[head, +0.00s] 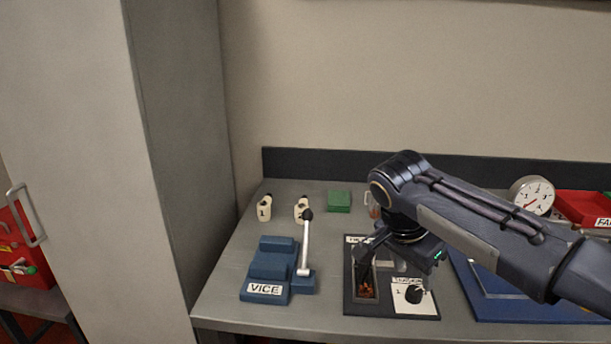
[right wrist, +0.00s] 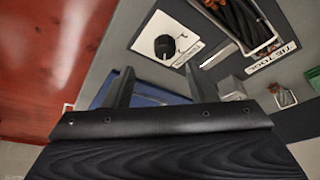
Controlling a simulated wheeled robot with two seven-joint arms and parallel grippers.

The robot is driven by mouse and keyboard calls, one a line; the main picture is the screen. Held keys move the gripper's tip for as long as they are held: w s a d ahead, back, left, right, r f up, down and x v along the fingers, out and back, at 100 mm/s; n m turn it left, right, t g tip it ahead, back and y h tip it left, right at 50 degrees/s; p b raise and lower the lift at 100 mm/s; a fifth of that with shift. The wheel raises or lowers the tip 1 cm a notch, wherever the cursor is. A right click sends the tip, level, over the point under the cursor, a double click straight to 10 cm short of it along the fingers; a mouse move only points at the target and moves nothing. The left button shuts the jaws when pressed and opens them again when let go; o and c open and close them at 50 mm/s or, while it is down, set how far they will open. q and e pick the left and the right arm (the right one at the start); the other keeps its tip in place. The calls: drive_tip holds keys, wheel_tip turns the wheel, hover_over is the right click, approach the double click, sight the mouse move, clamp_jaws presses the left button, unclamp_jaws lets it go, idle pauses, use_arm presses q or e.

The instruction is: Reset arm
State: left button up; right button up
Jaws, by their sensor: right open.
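My right arm reaches in from the right. Its gripper (head: 399,262) hangs over the dark board (head: 392,308), which has a slot of dark and orange strands and a white card with a black knob (head: 413,294). In the right wrist view the two fingers (right wrist: 160,80) stand apart with nothing between them. The knob (right wrist: 165,46) shows beyond them there. The gripper hides part of the board in the head view. My left gripper does not show.
The blue vice (head: 270,266) with an upright lever stands left of the board. Cream pieces marked 1 (head: 264,208) and 2 (head: 300,208) and a green block (head: 339,201) stand behind. A blue tray (head: 520,308), dial gauge (head: 531,196) and red tray (head: 580,207) are right.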

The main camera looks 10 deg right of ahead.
drive_tip(key=s+a+n+t+y+p, duration=0.2)
drive_tip(key=s+n+p, duration=0.3)
drive_tip(key=s, duration=0.5)
drive_tip(key=s+a+n+t+y+p, duration=0.1)
drive_tip(key=s+n+y+p, duration=0.4)
drive_tip(key=s, duration=0.5)
drive_tip(key=shift+s+a+f+n+t+y, duration=0.3)
drive_tip(key=shift+s+a+f+n+t, duration=0.1)
drive_tip(key=shift+a+n, duration=0.25)
